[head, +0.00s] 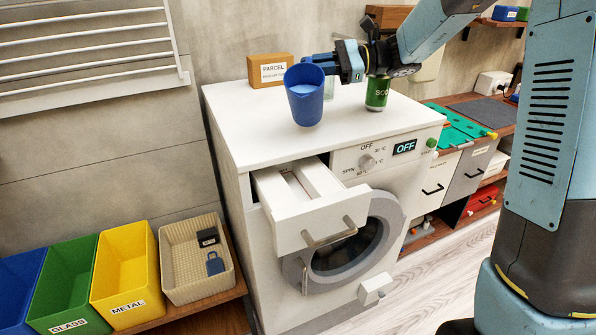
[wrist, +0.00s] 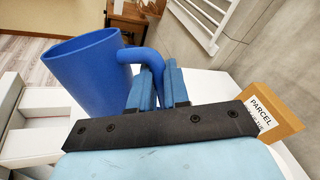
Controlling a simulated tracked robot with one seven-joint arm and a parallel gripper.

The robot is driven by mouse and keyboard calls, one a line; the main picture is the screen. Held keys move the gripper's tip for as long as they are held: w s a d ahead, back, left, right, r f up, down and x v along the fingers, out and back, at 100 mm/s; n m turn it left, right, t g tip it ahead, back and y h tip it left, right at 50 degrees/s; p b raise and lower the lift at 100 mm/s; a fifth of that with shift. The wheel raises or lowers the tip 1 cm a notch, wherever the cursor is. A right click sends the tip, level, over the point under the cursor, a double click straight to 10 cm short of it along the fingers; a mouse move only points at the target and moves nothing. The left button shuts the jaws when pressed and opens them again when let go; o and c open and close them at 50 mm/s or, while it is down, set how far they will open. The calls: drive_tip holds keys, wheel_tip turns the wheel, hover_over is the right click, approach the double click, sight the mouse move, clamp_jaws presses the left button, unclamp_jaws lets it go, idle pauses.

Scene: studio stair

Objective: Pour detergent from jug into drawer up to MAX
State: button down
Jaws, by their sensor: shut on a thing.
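My gripper (head: 335,65) is shut on the handle of a blue jug (head: 305,108). The wrist view shows the jug (wrist: 88,72) left of the fingers (wrist: 158,88), which close around its handle. Pale blue detergent (head: 304,89) shows inside the jug, which looks about upright. The jug appears above the white washing machine top (head: 250,130), behind the drawer in the head view; its exact height is unclear. The detergent drawer (head: 300,224) is pulled out at the machine's front, with its compartments open upward. A MAX mark cannot be made out.
A parcel box (head: 270,71) and a green can (head: 377,93) stand on the machine top. The machine's display (head: 405,147) reads OFF. Sorting bins (head: 124,275) and a beige basket (head: 198,260) stand at left. Space above the drawer is clear.

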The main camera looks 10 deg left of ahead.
sight(312, 62)
drive_tip(key=shift+s+n, duration=0.5)
drive_tip(key=shift+s, duration=0.05)
drive_tip(key=shift+s+r+n+t+h+p, duration=0.1)
drive_tip(key=shift+s+n+t+h+p, duration=0.2)
drive_tip(key=shift+s+n+p, duration=0.7)
idle(1.0)
drive_tip(key=shift+a+r+n+t+p, duration=0.1)
drive_tip(key=shift+r+n+t+p, duration=0.4)
drive_tip(key=shift+p, duration=0.8)
idle(1.6)
drive_tip(key=shift+w+f+m+g, duration=0.1)
drive_tip(key=shift+w+m+g, duration=0.05)
drive_tip(key=shift+m+g, duration=0.15)
drive_tip(key=shift+w+f+m+g, duration=0.4)
drive_tip(key=shift+w+f+m, duration=0.2)
drive_tip(key=shift+w+m, duration=0.25)
drive_tip(key=w+r+m+y+b, duration=0.2)
drive_tip(key=w+r+m+b, duration=0.1)
drive_tip(key=w+m+b, duration=0.2)
drive_tip(key=shift+w+m+g, duration=0.3)
drive_tip(key=shift+m+g, duration=0.1)
drive_tip(key=shift+m, duration=0.75)
